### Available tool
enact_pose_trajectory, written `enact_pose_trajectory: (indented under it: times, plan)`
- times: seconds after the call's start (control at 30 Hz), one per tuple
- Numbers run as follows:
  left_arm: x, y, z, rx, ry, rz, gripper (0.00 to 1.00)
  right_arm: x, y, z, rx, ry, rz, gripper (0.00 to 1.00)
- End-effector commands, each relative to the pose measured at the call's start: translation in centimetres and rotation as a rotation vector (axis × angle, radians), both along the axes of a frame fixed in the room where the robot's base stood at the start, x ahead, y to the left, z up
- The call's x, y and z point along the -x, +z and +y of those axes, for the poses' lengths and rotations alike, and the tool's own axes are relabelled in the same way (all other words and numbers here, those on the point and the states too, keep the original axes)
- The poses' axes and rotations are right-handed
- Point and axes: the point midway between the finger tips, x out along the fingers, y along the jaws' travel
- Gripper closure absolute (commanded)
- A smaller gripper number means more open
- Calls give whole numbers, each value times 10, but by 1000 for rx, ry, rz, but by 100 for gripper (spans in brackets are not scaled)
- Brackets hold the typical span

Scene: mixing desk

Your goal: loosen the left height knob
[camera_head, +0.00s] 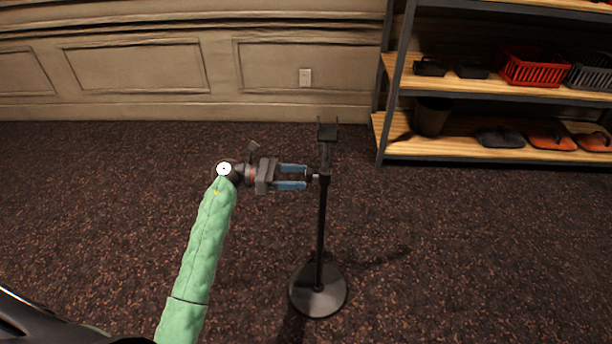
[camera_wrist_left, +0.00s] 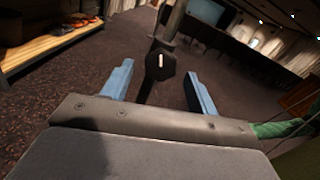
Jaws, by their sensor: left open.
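A dark stand (camera_head: 321,228) with a thin upright pole, a round base and a small bracket on top stands on the carpet. Its height knob (camera_head: 314,178) is on the pole's left side, below the bracket. In the left wrist view the knob (camera_wrist_left: 160,64) is a black faceted disc with a pale line on its face. My left gripper (camera_head: 304,178) is open, with its blue fingers pointing right at the knob. In the wrist view the knob shows between and a little beyond the fingertips (camera_wrist_left: 158,82); I cannot tell whether they touch it. My right gripper is not in view.
A metal shelf with wooden boards (camera_head: 480,89) stands at the back right, holding a red basket (camera_head: 533,69), a dark bin (camera_head: 431,118) and other items. A panelled wall (camera_head: 140,75) runs along the back. The carpet around the stand is clear.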

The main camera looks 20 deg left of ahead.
Motion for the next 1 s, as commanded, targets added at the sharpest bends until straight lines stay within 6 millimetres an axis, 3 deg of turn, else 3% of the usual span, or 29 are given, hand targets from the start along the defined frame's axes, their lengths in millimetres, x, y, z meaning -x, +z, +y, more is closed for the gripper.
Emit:
enact_pose_trajectory:
  times: [0.2, 0.6, 0.83, 1.0]
  plan:
    - [-6, 0, -21, 1, 0, 0, 41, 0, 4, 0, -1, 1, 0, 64]
    - [-8, 0, -27, -1, 1, -1, 41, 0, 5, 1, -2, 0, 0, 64]
    - [-8, 0, -27, -1, 1, -1, 84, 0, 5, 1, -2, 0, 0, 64]
    - [-8, 0, -27, 0, 1, 4, 86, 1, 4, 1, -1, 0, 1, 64]
